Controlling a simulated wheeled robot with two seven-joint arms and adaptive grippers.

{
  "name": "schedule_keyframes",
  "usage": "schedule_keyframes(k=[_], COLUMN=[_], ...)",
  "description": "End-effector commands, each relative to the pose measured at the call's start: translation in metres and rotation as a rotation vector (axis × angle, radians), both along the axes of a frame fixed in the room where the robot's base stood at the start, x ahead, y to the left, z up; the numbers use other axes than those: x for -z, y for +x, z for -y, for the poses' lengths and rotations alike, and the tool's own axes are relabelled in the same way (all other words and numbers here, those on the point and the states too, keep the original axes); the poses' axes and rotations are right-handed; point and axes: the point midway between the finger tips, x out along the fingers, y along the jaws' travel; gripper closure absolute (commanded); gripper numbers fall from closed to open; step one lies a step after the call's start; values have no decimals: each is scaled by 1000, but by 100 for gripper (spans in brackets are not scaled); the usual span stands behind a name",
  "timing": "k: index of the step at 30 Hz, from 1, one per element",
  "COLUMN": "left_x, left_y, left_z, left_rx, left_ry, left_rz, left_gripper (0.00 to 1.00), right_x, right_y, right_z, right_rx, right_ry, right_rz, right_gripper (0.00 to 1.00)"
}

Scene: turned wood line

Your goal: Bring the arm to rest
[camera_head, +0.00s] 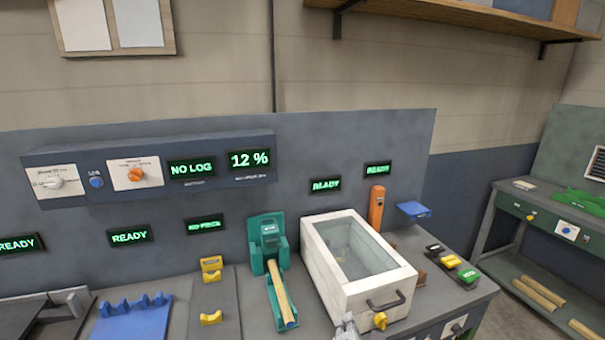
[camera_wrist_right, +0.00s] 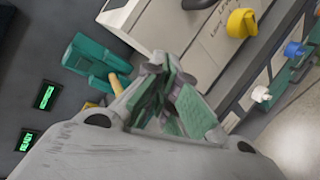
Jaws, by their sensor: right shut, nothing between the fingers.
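My right gripper (camera_head: 347,326) shows at the bottom edge of the head view, in front of the white box with the glass lid (camera_head: 352,292). Only its tip end is in that picture; the rest of the arm is out of frame. In the right wrist view my right gripper (camera_wrist_right: 162,72) is shut with nothing between its fingers. The white box's front also shows there, with its yellow knob (camera_wrist_right: 242,22). My left gripper is in neither view.
A green fixture (camera_head: 268,245) holds a wooden rod (camera_head: 281,290) left of the box. A blue notched rack (camera_head: 132,318) and yellow holders (camera_head: 211,318) stand farther left. A panel (camera_head: 150,170) runs behind. Another bench (camera_head: 545,235) stands far right.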

Motion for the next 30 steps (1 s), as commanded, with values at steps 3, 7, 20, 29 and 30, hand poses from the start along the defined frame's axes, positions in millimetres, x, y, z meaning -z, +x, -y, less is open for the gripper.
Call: schedule_keyframes(k=[3, 7, 20, 29, 30], left_x=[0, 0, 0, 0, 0], left_y=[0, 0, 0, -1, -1], left_z=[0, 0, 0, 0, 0], left_rx=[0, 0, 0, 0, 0], left_ry=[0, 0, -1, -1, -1], left_rz=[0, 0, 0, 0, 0], left_gripper=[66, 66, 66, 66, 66], right_x=[13, 28, 74, 91, 92], right_y=[-12, -27, -99, -152, -157], right_z=[19, 37, 86, 103, 104], right_rx=[105, 229, 716, 1048, 1075], right_ry=[167, 347, 906, 1183, 1203], right_rz=[-77, -161, -408, -529, -536], right_gripper=[100, 100, 100, 100, 100])
